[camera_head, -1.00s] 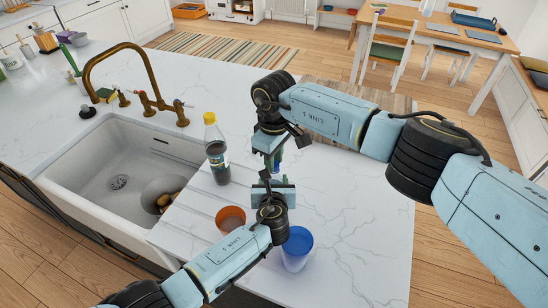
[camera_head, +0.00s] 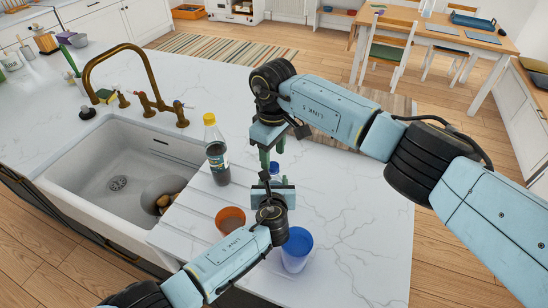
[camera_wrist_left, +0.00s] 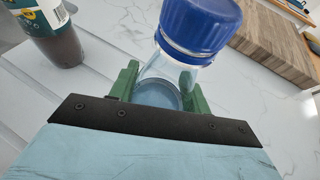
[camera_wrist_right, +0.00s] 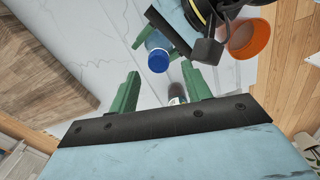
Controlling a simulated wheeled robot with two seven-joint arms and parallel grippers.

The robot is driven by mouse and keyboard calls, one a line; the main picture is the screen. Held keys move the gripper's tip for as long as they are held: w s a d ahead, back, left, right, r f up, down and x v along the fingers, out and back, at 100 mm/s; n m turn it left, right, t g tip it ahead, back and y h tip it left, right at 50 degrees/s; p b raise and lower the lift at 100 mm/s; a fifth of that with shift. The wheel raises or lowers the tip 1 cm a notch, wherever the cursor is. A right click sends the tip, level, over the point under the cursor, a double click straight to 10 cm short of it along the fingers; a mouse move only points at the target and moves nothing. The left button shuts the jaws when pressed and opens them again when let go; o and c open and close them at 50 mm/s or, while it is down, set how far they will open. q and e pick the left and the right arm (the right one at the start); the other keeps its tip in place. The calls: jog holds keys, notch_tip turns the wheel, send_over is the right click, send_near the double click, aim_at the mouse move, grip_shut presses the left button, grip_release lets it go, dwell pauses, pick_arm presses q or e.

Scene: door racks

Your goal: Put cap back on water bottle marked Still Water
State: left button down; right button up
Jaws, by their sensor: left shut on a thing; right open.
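A clear bottle (camera_wrist_left: 163,82) with a blue cap (camera_wrist_left: 202,24) stands between the green fingers of my left gripper (camera_wrist_left: 158,88), which is shut on its body. The cap sits on the bottle's neck; how tightly I cannot tell. In the head view the cap (camera_head: 274,167) shows just above my left gripper (camera_head: 272,185). No "Still Water" marking is readable. My right gripper (camera_wrist_right: 160,88) is open and empty; in its wrist view the cap (camera_wrist_right: 158,61) lies beyond the fingertips, apart from them. In the head view my right gripper (camera_head: 268,152) is above and slightly left of the cap.
A dark drink bottle with a yellow cap (camera_head: 215,150) stands left of the grippers, near the sink (camera_head: 110,150). An orange cup (camera_head: 230,219) and a blue cup (camera_head: 297,248) stand in front. The marble counter to the right (camera_head: 360,230) is clear.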

jog(key=shift+d+r, duration=0.1)
jog(key=shift+r, duration=0.8)
jog(key=shift+c, duration=0.2)
